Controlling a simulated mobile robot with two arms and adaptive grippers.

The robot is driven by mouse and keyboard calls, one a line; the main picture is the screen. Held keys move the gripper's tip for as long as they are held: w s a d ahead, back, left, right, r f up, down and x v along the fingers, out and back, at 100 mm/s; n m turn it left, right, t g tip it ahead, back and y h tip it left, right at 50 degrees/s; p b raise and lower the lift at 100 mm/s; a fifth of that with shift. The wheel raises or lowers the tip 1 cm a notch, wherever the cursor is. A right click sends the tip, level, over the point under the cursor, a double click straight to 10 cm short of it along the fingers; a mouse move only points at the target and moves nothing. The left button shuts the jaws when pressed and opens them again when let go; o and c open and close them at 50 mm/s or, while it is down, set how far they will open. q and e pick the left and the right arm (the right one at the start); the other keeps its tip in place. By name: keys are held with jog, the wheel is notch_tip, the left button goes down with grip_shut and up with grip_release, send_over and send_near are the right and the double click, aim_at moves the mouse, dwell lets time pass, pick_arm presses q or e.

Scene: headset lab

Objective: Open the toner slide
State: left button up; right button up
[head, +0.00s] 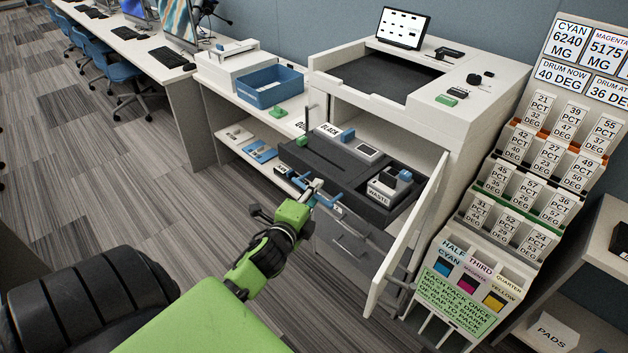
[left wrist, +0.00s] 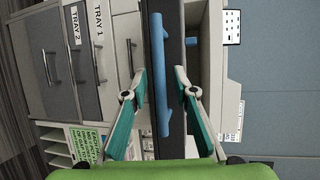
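The toner slide (head: 318,160) is a dark grey tray at the printer's front, standing out past the opening. A black-labelled unit (head: 345,143) and a waste box (head: 384,188) sit on it. Its blue handle (head: 328,201) is on the front face and also shows as a blue bar in the left wrist view (left wrist: 161,70). My left gripper (head: 312,190) is at this handle. In the wrist view its two teal-padded fingers (left wrist: 161,92) are apart, one on each side of the bar, with gaps visible. My right gripper is not in view.
The printer's white door (head: 408,232) stands open right of the slide. Grey drawers (head: 350,240) lie below it. A blue bin (head: 270,87) is on the counter to the left. A card rack (head: 530,180) stands to the right. Carpet (head: 150,200) is clear on the left.

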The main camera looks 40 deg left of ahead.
pick_arm(q)
jog(key=v, duration=1.2)
dwell(0.3)
jog(key=s+d+f+n+g+h, duration=0.1)
jog(key=s+d+f+n+g, duration=0.15)
jog(key=f, duration=0.85)
jog(key=s+d+f+n+g+h, duration=0.1)
jog(key=s+d+f+n+g, duration=0.15)
jog(key=f, duration=0.85)
jog(key=s+d+f+n+g+h, duration=0.1)
jog(key=s+d+f+g, duration=0.15)
jog(key=f, duration=0.95)
jog(key=s+d+f+n+g+h, duration=0.1)
jog(key=s+d+f+n+g, duration=0.2)
jog(key=s+f, duration=0.7)
jog(key=s+d+f+n+g+h, duration=0.1)
jog(key=s+d+f+n+g, duration=0.2)
jog(key=s+f, duration=0.7)
jog(key=s+d, duration=0.2)
jog(key=s, duration=0.5)
jog(key=shift+d+n+g, duration=0.35)
jog(key=shift+n, duration=0.05)
